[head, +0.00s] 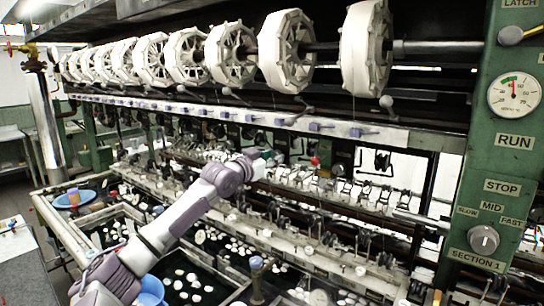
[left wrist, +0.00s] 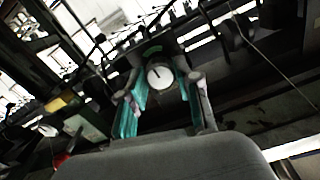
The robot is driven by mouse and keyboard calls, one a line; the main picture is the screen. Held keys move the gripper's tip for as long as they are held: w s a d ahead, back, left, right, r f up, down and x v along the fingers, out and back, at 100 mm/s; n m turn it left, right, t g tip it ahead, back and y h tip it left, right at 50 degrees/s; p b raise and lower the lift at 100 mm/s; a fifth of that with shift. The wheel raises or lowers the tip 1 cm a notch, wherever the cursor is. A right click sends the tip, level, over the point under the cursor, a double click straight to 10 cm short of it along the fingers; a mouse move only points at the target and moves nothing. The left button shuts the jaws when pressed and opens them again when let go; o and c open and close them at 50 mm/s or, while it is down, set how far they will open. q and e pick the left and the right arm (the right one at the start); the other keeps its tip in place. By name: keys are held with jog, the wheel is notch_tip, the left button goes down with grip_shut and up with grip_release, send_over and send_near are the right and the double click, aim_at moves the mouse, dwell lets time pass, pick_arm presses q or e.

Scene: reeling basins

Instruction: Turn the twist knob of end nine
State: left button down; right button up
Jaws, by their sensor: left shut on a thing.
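My left arm reaches in from the lower left of the head view. Its gripper (head: 268,160) is at the row of fittings below the pale rail. In the left wrist view the teal fingers of the left gripper (left wrist: 161,84) stand on both sides of a round white knob (left wrist: 160,74) with a dark pointer mark. The gripper is shut on this knob. In the head view the knob is hidden at the gripper, and no label shows that it belongs to end nine. My right gripper is not in view.
Large white reels (head: 286,50) hang in a row above. The pale rail (head: 338,128) carries several purple pieces. A green control panel (head: 497,140) with a speed knob (head: 483,240) stands at the right.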

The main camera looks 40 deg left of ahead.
pick_arm(q)
jog(key=shift+f+m, duration=0.15)
jog(key=shift+m, duration=0.45)
jog(key=c, duration=0.8)
grip_release()
jog(key=s+d, duration=0.1)
jog(key=s, duration=1.1)
